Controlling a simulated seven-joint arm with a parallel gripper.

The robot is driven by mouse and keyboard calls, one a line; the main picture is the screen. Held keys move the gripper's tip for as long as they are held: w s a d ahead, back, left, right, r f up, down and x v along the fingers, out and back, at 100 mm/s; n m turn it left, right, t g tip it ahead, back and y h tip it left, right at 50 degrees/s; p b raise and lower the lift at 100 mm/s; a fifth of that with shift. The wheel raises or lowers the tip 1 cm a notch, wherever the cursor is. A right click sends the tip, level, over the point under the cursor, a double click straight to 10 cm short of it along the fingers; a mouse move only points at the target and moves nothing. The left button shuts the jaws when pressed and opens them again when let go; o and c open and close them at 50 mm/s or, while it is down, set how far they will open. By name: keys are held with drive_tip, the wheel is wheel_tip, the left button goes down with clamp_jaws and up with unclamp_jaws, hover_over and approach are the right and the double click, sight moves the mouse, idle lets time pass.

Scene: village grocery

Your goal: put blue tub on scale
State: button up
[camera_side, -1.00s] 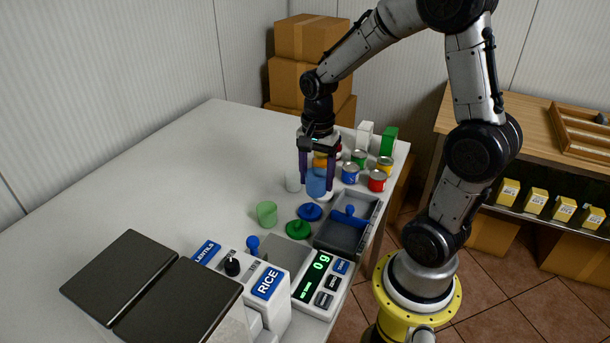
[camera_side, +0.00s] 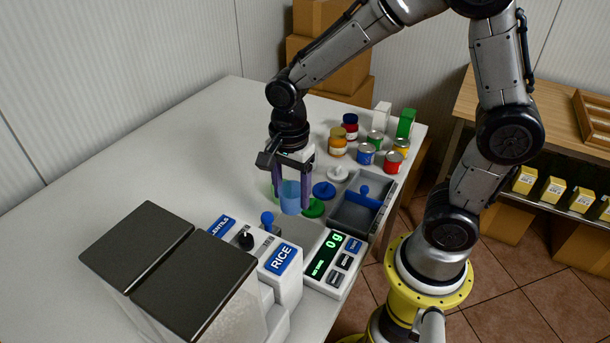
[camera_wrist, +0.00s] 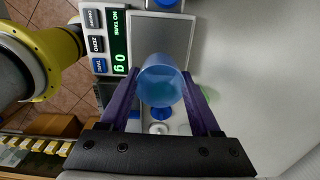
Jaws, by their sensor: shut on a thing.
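The blue tub (camera_side: 290,197) is a translucent blue cup. My gripper (camera_side: 291,194) is shut on it, one purple finger on each side, and holds it above the counter beside the scale. In the wrist view the tub (camera_wrist: 160,84) sits between the fingertips and overlaps the near edge of the scale's plate. The scale (camera_side: 334,262) has a grey plate (camera_wrist: 160,38), bare where I see it in the wrist view, and a green display reading 0 g.
The rice and lentils dispenser (camera_side: 283,259) with dark lids stands left of the scale. A green tub (camera_wrist: 209,92) is partly hidden by my gripper. Blue (camera_side: 324,190) and green (camera_side: 313,208) lids, a grey tray (camera_side: 352,215) and several cans (camera_side: 365,154) lie beyond. The counter's left is clear.

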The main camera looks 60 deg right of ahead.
drive_tip(key=shift+a+f, duration=0.25)
drive_tip(key=shift+a, duration=0.1)
drive_tip(key=shift+f, duration=3.3)
drive_tip(key=shift+f, duration=0.4)
drive_tip(key=o, duration=1.4)
drive_tip(key=shift+r, duration=4)
